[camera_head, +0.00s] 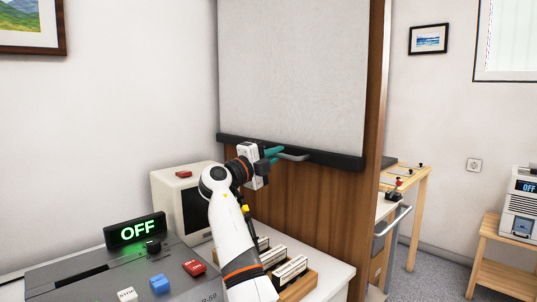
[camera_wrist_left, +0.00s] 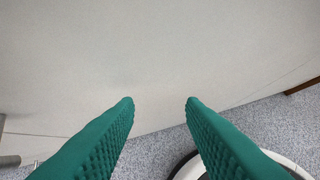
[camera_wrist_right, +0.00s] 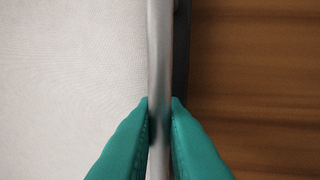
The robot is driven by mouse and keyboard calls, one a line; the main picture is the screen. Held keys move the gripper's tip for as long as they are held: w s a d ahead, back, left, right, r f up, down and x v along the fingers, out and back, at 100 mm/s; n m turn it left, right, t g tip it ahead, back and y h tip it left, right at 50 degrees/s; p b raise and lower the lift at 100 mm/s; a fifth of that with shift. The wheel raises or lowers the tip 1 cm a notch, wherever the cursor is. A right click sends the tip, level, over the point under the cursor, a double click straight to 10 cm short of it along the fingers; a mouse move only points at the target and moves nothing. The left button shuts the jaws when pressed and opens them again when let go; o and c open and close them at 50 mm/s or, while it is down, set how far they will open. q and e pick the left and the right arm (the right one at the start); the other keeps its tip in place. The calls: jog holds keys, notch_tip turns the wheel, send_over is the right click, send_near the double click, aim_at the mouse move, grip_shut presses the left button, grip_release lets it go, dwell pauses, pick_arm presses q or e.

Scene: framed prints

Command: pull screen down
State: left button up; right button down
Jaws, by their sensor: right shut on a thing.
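The white screen (camera_head: 290,70) hangs in front of a wooden panel and covers its upper part. A dark bar (camera_head: 335,160) runs along its lower edge, with a grey metal handle (camera_head: 295,156) at its middle. My right gripper (camera_head: 275,152) is at the handle. In the right wrist view its green fingertips (camera_wrist_right: 160,105) are shut on the handle (camera_wrist_right: 160,60), one on each side, with the screen (camera_wrist_right: 75,80) on the left and bare wood on the right. My left gripper (camera_wrist_left: 160,102) shows only in the left wrist view, open and empty before a pale surface.
Below the screen is bare wooden panel (camera_head: 310,205). A desk holds a grey device with buttons (camera_head: 110,275), a lit OFF sign (camera_head: 136,230), a beige monitor (camera_head: 175,200) and a wooden slide tray (camera_head: 295,285). A wooden bench (camera_head: 415,195) stands behind the panel.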

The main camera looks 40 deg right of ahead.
aim_at(290, 111)
pick_arm(q)
jog(key=shift+w, duration=0.1)
